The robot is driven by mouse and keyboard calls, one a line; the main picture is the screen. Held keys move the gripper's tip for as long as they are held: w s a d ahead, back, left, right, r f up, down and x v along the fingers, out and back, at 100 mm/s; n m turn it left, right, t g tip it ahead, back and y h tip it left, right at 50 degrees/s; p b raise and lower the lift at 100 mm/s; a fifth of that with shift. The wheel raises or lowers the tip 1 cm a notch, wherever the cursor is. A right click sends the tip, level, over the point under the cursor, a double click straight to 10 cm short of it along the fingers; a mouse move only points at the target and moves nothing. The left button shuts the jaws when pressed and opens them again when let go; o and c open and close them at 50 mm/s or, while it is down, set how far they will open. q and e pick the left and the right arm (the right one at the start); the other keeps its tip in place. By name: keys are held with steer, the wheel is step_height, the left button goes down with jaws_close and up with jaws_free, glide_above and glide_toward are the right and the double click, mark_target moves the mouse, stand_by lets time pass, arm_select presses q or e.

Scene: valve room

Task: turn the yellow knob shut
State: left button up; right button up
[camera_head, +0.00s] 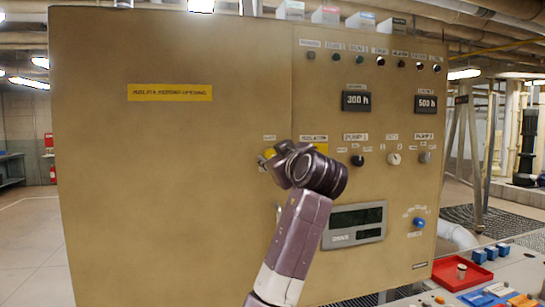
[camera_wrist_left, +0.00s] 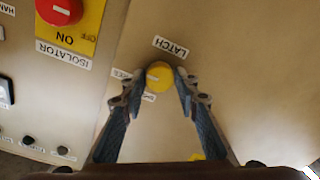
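The yellow knob (camera_wrist_left: 158,76) sits on the tan panel below the LATCH label in the left wrist view, with a pale mark on its face. In the head view a bit of it (camera_head: 268,153) shows beside my left gripper, which hides most of it. My left gripper (camera_wrist_left: 160,75) is open, its two fingertips on either side of the knob. A small gap seems to show at each side, so it does not look clamped. My right gripper is in neither view.
A red isolator knob (camera_wrist_left: 60,11) on a yellow plate is close by. A display unit (camera_head: 355,224), a black pump knob (camera_head: 358,160) and a blue knob (camera_head: 419,222) are on the cabinet (camera_head: 180,200). A red tray (camera_head: 462,273) stands at lower right.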

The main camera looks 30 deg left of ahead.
arm_select(q)
steer(key=c, duration=0.6)
steer(key=shift+c, duration=0.2)
steer(key=n+b, duration=0.3)
steer(key=n, duration=0.9)
steer(key=shift+n+b, duration=0.3)
steer(key=n, duration=0.5)
steer(key=shift+f+h+p, duration=0.1)
steer(key=shift+h+p, duration=0.2)
steer(key=shift+p, duration=0.05)
steer(key=o, duration=1.2)
steer(key=shift+c, duration=0.2)
